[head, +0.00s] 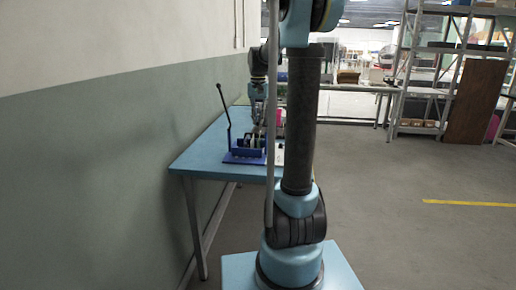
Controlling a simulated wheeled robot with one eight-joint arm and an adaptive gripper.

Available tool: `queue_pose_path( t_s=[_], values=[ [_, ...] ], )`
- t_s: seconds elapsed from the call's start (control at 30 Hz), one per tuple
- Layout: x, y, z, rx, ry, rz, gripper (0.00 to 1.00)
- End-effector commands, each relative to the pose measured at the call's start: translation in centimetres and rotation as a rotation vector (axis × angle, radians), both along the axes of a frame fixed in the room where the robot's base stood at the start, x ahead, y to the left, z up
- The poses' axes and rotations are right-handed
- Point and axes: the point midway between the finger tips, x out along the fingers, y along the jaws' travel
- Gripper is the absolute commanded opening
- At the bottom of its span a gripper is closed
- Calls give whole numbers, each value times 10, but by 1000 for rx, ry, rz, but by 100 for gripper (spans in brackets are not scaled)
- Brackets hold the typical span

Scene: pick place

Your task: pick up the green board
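My gripper (257,126) hangs low over the blue table (205,158), close to a blue fixture (240,157) with a tall dark lever. It is small in the head view and partly hidden by my arm. I cannot tell whether its fingers are open or shut, or whether they hold anything. I cannot clearly make out the green board. The fixture has small dark and light parts on top, too small to tell apart.
A pink item (280,117) shows on the table behind my arm. A wall (100,170) runs along the table's left side. A metal shelf (420,80) and a brown panel (475,101) stand at the back right. The floor on the right is clear.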

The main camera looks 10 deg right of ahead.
Motion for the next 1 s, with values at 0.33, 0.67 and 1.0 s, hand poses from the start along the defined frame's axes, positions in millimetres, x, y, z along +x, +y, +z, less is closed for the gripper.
queue_pose_path(
  t_s=[0.33, 0.67, 1.0],
  values=[
    [0, 0, -47, 0, 0, 0, 12],
    [-1, -2, -72, 0, 0, 0, 12],
    [-2, -3, -102, 0, 0, 0, 12]
  ],
)
